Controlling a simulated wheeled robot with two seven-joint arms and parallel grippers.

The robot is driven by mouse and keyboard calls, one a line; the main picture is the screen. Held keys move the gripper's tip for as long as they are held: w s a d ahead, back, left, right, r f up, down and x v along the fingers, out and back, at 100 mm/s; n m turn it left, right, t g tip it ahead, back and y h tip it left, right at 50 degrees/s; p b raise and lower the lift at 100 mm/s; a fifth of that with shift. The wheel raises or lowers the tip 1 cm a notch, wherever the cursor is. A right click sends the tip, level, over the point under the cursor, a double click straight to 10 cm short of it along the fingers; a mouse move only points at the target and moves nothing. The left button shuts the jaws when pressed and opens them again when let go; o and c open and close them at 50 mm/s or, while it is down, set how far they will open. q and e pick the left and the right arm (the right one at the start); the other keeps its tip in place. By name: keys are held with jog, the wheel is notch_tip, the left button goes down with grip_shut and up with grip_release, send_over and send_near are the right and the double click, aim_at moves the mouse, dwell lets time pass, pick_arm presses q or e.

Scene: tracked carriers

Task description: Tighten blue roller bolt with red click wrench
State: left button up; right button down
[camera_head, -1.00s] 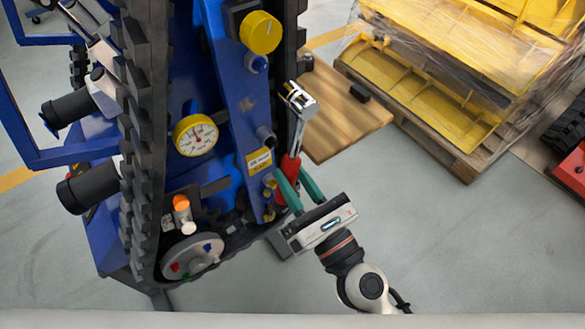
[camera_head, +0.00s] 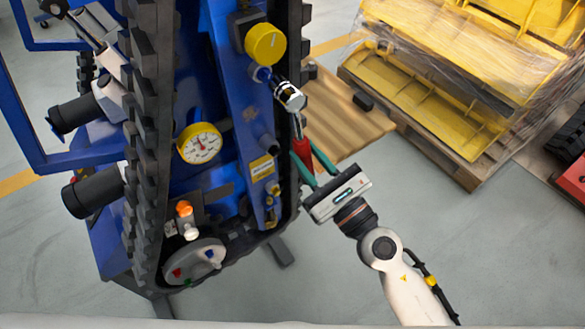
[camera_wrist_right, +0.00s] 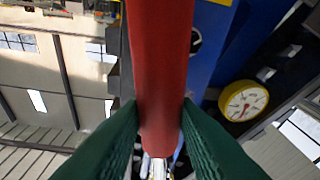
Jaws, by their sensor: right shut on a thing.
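The wrench has a red handle (camera_head: 302,147) and a silver ratchet head (camera_head: 290,97). My right gripper (camera_head: 303,152) is shut on the red handle, its green fingers on either side. The handle also fills the middle of the right wrist view (camera_wrist_right: 162,60). The blue roller bolt (camera_head: 261,74) sticks out of the blue carrier frame (camera_head: 232,100), just below a yellow round cap (camera_head: 265,43). The wrench's socket end points up-left at this bolt and is very close to it; I cannot tell whether it is seated. My left gripper is not in view.
The carrier's black track (camera_head: 145,150) runs down its left side. A yellow-rimmed gauge (camera_head: 199,143) and an orange-topped fitting (camera_head: 186,216) sit on the frame. A wooden board (camera_head: 345,125) and a pallet (camera_head: 440,160) with wrapped yellow parts stand right. The floor at lower right is clear.

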jog(key=w+d+r+n+g+y, duration=0.1)
jog(key=w+d+r+n+g, duration=0.1)
jog(key=d+n, duration=0.4)
jog(key=w+r+n, duration=0.1)
jog(key=w+n, duration=0.1)
jog(key=n, duration=0.1)
jog(key=shift+w+r+g+y, duration=0.2)
jog(key=shift+r+g+y, duration=0.15)
jog(key=shift+g+y, duration=0.05)
jog(key=shift+x, duration=0.85)
dwell(1.5)
jog(key=shift+w+a+f, duration=0.15)
jog(key=shift+w, duration=0.2)
jog(key=shift+w+a, duration=0.1)
jog(key=shift+w, duration=0.05)
dwell(0.8)
jog(key=shift+w+a, duration=0.15)
jog(key=shift+w, duration=0.05)
dwell(0.5)
jog(key=c, duration=1.9)
grip_release()
jog(key=shift+c, duration=0.2)
grip_shut()
